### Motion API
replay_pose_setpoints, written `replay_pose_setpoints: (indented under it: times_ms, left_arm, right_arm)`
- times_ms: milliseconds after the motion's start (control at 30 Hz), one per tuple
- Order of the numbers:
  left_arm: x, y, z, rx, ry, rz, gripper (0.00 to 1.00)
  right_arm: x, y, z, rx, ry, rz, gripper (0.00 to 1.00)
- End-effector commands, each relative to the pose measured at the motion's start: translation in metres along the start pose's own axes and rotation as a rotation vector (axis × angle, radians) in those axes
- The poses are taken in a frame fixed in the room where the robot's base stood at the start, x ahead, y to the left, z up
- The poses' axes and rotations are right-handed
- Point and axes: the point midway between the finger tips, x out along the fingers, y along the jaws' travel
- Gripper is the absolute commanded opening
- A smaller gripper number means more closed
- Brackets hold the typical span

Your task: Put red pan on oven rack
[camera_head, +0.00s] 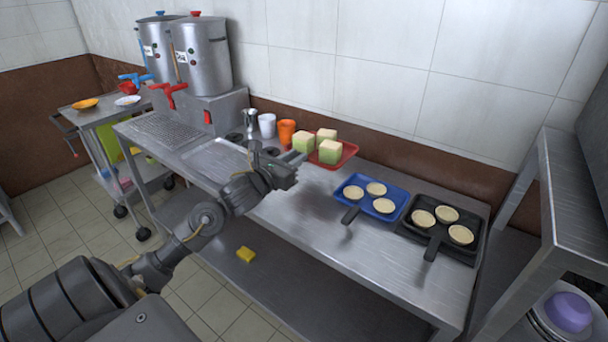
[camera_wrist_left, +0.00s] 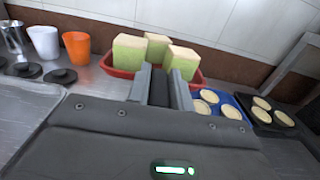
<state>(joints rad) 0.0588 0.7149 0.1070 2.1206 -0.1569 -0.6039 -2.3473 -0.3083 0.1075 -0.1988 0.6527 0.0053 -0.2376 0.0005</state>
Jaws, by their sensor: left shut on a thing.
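The red pan (camera_head: 348,153) holds several pale green and cream blocks and is at the back of the steel table, near the wall. In the left wrist view the red pan (camera_wrist_left: 122,73) lies just beyond my fingers, with the blocks above its rim. My left gripper (camera_head: 292,163) reaches in from the left at the pan's near side. Its fingers (camera_wrist_left: 166,86) are shut on the pan's handle, which is mostly hidden between them. I cannot tell if the pan touches the table. No oven rack can be clearly made out. My right gripper is not in view.
A blue pan (camera_head: 383,200) and a black pan (camera_head: 466,236) with pale round pieces stand right of the red pan. An orange cup (camera_head: 286,131) and white cup (camera_head: 267,125) stand left. A metal frame (camera_head: 580,195) rises at the right. The table's front middle is clear.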

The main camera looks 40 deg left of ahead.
Motion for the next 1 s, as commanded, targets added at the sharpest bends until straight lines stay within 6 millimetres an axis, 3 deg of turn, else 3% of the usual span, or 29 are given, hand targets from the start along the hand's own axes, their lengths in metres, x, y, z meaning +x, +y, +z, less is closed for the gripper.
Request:
replay_pose_setpoints:
  times_ms: [100,300,567,833,1000]
  left_arm:
    - [0.021,0.006,-0.021,-0.007,0.0,0.002,0.0]
    - [0.042,0.013,-0.047,-0.003,-0.003,0.001,0.0]
    - [0.048,0.014,-0.055,0.0,-0.004,0.0,0.0]
    - [0.052,0.016,-0.086,-0.003,-0.002,0.001,0.0]
    - [0.052,0.016,-0.09,0.001,-0.005,0.0,0.0]
  right_arm:
    - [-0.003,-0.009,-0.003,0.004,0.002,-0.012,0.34]
    - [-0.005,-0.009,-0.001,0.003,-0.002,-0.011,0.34]
    - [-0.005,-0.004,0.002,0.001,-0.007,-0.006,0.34]
    - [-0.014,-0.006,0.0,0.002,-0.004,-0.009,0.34]
    - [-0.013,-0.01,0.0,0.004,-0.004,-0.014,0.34]
